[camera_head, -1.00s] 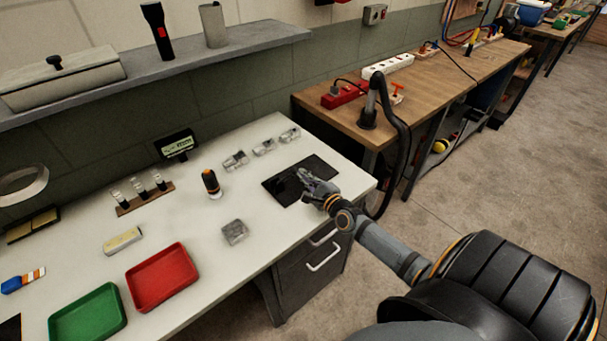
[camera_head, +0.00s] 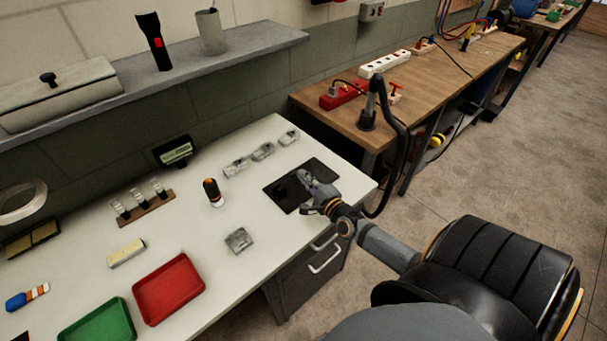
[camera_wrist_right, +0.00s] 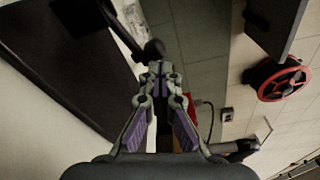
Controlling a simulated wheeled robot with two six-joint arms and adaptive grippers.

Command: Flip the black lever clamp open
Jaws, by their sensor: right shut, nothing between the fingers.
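The black lever clamp (camera_head: 283,188) is a dark shape on the black mat (camera_head: 322,167) at the right end of the white bench; it is hard to make out against the mat. In the right wrist view a black lever with a round knob (camera_wrist_right: 154,48) lies just beyond my fingertips; I cannot tell whether they touch it. My right gripper (camera_head: 305,177) is low over the mat, beside the clamp. In the wrist view its fingertips (camera_wrist_right: 160,68) are together with nothing between them. My left gripper is not in view.
Several small clear pieces (camera_head: 262,151) lie behind the mat. A grey block (camera_head: 239,240), an orange-and-black tool (camera_head: 212,192), a red tray (camera_head: 168,290) and a green tray (camera_head: 98,325) stand to the left. A black hose (camera_head: 400,150) rises to the right of my gripper.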

